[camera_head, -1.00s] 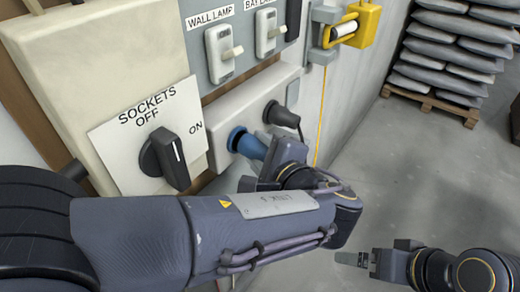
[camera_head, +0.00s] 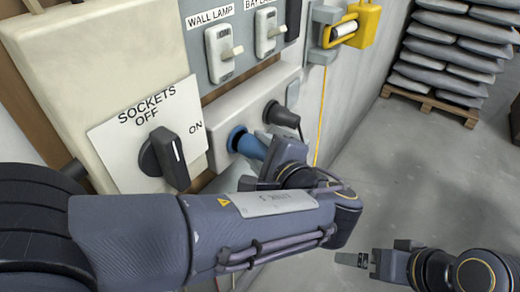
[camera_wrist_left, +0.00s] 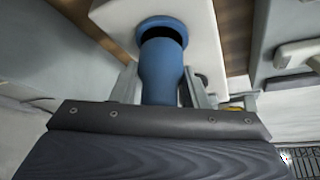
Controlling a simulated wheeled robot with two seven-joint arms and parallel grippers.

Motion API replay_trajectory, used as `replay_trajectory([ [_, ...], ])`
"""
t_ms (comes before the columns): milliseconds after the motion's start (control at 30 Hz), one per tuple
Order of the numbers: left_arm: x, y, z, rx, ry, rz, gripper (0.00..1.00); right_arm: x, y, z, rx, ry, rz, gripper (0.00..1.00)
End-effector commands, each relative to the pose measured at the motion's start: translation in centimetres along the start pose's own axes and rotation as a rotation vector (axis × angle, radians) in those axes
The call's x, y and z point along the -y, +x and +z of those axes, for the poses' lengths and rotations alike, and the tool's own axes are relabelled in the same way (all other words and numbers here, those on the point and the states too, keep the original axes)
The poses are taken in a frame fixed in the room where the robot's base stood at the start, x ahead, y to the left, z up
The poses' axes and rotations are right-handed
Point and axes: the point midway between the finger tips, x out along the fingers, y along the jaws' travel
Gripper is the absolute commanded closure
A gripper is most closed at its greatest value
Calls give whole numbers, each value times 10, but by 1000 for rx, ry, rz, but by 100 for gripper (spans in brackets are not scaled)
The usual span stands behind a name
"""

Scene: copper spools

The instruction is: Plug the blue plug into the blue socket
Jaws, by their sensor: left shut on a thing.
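The blue plug (camera_head: 252,147) is held by my left gripper (camera_head: 264,148) in front of the blue socket (camera_head: 236,137) on the pale wall box. In the left wrist view, the plug (camera_wrist_left: 161,75) stands between the two gripper fingers, in line with the round blue socket (camera_wrist_left: 163,22). The plug's far end is at the socket's mouth, and a dark part of the opening shows above it. I cannot tell how deep it sits. My right gripper (camera_head: 353,259) is low at the right, away from the sockets, its jaw opening unclear.
A black plug (camera_head: 283,115) sits in the neighbouring socket. A rotary sockets switch (camera_head: 165,158) is at the left, with lamp switches (camera_head: 222,53) above. A yellow padlock (camera_head: 358,25) hangs at the upper right. Stacked bags (camera_head: 455,45) stand behind on a pallet.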

Motion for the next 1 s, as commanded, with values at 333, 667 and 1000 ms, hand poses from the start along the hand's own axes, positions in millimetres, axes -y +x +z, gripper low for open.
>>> replay_trajectory([
  [333, 0, 5, 3, 0, 0, 0, 79, 0, 1, 0, 0, 0, 0, 0],
  [667, 0, 11, 6, 0, 0, 0, 79, -1, 2, 1, 0, 0, 0, 0],
  [1000, 0, 11, 6, 0, 0, 0, 34, -1, 2, 1, 0, 0, 0, 0],
])
